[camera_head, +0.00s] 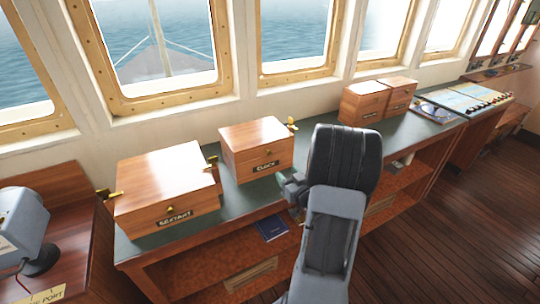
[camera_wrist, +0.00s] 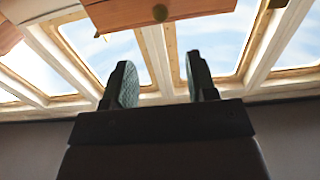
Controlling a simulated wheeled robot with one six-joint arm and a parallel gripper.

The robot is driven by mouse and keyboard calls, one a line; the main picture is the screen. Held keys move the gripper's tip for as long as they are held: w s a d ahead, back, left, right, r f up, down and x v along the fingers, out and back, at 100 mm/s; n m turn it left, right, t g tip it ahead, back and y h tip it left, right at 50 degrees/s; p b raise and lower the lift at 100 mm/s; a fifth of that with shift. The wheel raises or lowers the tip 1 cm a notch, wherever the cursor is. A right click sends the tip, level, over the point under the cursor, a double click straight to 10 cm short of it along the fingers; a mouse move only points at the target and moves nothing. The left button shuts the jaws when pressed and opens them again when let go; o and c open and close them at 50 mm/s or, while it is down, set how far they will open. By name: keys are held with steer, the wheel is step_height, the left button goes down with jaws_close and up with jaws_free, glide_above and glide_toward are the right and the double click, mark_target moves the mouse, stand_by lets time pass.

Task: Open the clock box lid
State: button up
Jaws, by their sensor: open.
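The clock box (camera_head: 256,146) is a wooden box on the green desk top, with a dark CLOCK label and a small brass knob on its front. Its lid is down. My gripper (camera_head: 290,188) is in front of the desk edge, below and to the right of the box's front, apart from it. Part of it is hidden by my arm. In the wrist view my gripper (camera_wrist: 160,75) has its two fingers wide apart with nothing between them.
A larger SEXTANT box (camera_head: 167,195) stands to the left, close to the clock box. Two smaller wooden boxes (camera_head: 377,100) and a chart (camera_head: 462,98) are further right on the desk (camera_head: 415,133). A blue book (camera_head: 271,228) lies on the shelf below. Windows line the wall behind.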

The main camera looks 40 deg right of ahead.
mark_target(270, 154)
steer(key=w+p, duration=0.1)
steer(key=w, duration=0.3)
steer(key=w+d+p, duration=0.1)
steer(key=w, duration=0.3)
steer(key=w+p, duration=0.1)
steer(key=w, duration=0.4)
steer(key=shift+d, duration=0.35)
jaws_close()
